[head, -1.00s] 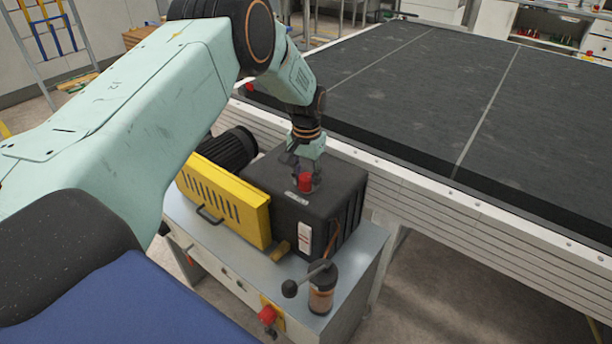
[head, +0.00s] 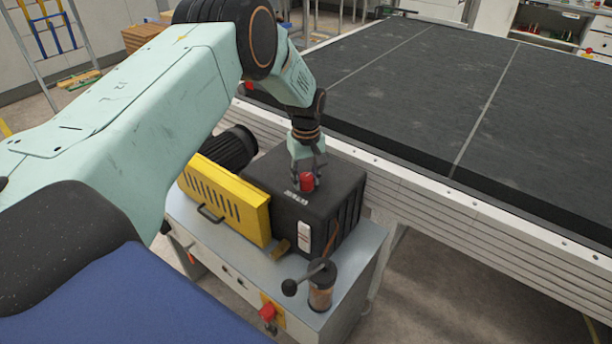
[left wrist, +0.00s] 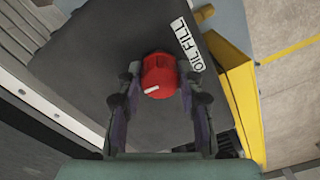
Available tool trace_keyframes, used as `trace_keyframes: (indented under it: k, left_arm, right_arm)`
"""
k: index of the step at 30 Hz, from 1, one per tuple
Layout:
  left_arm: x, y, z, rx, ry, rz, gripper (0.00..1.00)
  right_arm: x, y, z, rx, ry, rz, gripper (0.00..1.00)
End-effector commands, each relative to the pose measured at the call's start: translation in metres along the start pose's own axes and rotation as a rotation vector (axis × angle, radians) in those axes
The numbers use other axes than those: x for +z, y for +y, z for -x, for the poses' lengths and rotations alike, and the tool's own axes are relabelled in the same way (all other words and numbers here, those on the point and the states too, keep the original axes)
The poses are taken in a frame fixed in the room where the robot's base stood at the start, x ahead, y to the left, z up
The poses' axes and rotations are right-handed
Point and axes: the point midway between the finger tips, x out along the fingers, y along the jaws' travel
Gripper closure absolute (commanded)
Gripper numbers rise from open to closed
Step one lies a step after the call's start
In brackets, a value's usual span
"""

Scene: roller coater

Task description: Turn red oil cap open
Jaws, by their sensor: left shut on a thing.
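The red oil cap (head: 307,182) sits on top of the black gearbox housing (head: 338,213). In the left wrist view the red cap (left wrist: 158,76) has a white mark on its face and lies between the fingers. My left gripper (head: 304,175) reaches down from above and is shut on the cap. In the left wrist view its two fingers (left wrist: 158,85) stand on either side of the cap. An "OIL FILL" label (left wrist: 188,47) is on the housing beside the cap. My right gripper is not in view.
A yellow slotted guard (head: 226,200) and a dark motor (head: 232,148) adjoin the housing. A large black-topped table (head: 440,95) stands behind.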

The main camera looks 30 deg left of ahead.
Motion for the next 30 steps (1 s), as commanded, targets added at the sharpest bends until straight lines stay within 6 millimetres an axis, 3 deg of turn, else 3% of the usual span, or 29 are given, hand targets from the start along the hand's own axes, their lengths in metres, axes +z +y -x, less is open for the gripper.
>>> trace_keyframes:
  k: [12,29,30]
  left_arm:
    - [-0.0042,0.0025,0.0041,0.010,0.011,0.179,0.95]
    - [-0.0050,0.0027,0.0045,0.011,0.012,0.202,0.95]
    - [-0.0050,0.0027,0.0045,0.011,0.012,0.202,0.60]
  right_arm:
    - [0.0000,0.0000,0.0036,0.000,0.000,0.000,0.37]
    - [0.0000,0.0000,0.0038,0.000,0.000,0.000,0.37]
    - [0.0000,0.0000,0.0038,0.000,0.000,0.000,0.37]
